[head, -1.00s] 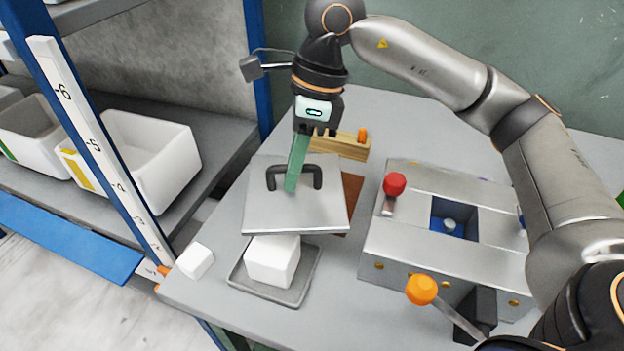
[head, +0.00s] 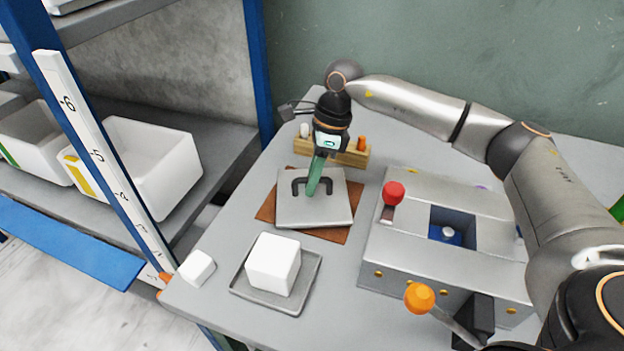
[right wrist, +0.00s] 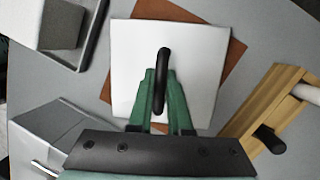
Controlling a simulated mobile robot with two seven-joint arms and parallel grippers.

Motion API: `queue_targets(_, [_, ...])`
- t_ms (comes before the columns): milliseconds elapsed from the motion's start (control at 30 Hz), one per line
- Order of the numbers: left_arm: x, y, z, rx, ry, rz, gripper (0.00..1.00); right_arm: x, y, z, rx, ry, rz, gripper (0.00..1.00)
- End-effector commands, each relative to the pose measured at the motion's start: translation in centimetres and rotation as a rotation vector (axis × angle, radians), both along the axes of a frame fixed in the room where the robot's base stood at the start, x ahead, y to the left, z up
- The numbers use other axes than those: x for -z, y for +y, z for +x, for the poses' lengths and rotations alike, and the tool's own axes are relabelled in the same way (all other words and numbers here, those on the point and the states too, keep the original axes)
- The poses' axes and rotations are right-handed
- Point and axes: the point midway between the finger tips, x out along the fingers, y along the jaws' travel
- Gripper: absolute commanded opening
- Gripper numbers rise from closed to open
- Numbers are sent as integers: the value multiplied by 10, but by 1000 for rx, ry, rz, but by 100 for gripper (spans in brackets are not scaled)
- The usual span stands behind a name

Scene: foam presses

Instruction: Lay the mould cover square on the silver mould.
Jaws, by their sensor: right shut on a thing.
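The mould cover (head: 325,213) is a flat silver square plate with a dark arched handle (head: 297,186). My right gripper (head: 312,190) has its green fingers shut on that handle, pointing down. The cover is over the brown mat (head: 330,234), low over it or resting on it; I cannot tell which. In the right wrist view the plate (right wrist: 190,50) sits turned relative to the mat (right wrist: 236,55). The silver mould (head: 400,250) stands to the right, with a square blue-lined opening (head: 447,233) uncovered on top. My left gripper is not in view.
A white foam block (head: 273,262) sits in a grey tray (head: 290,303) in front. A smaller white block (head: 197,267) is at the table's left edge. A wooden rack (head: 350,157) stands behind the cover. A red knob (head: 393,193) and an orange-knobbed lever (head: 419,298) stick up by the mould.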

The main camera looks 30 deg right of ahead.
Motion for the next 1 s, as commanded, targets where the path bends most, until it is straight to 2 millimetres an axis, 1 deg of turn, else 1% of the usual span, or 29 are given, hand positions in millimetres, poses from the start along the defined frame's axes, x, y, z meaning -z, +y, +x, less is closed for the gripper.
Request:
queue_targets(67, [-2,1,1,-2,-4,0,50,4,0,1,1,-3,3,0])
queue_targets(267, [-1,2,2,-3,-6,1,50,4,0,1,1,-4,2,0])
queue_targets(400, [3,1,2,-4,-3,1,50,8,0,1,1,-4,2,0])
queue_targets(433, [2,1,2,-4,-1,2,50,8,0,0,1,-3,1,19])
queue_targets(667, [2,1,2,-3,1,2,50,8,0,0,1,-3,1,45])
queue_targets(700, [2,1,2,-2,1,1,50,8,0,0,1,-2,1,47])
queue_targets(900, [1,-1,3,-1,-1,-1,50,7,0,0,1,-3,1,47])
queue_targets(1000, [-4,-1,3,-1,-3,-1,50,2,0,1,1,-3,1,47])
